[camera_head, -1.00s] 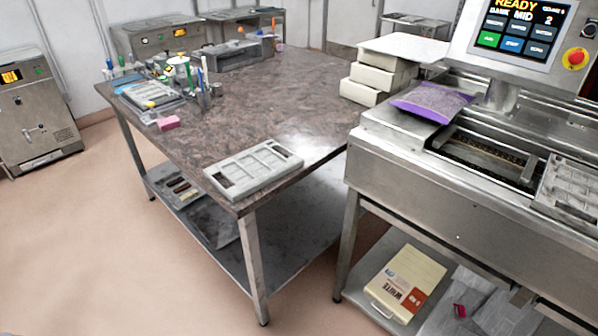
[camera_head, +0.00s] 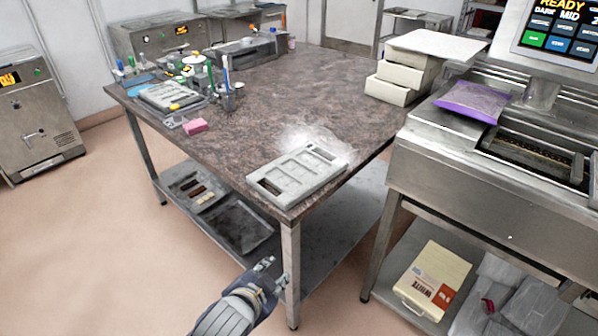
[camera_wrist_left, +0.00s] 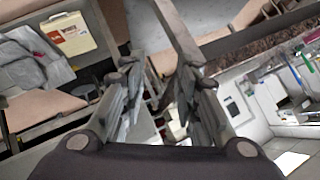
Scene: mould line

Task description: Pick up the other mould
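A light grey mould (camera_head: 297,172) with rectangular cavities lies flat on the near corner of the stone-topped table (camera_head: 262,112). A second grey mould-like tray (camera_head: 170,97) lies among tools at the table's far left. My left gripper (camera_head: 275,272) is low in front of the table's near leg, below the tabletop and apart from the near mould. In the left wrist view its two fingers (camera_wrist_left: 160,100) stand apart with nothing between them. My right gripper shows in neither view.
A steel machine (camera_head: 500,180) with a purple bag (camera_head: 473,101) stands at the right. White boxes (camera_head: 400,80) are stacked at the table's right rear. A pink sponge (camera_head: 195,126) and cups with tools are at the left. The table's middle is clear.

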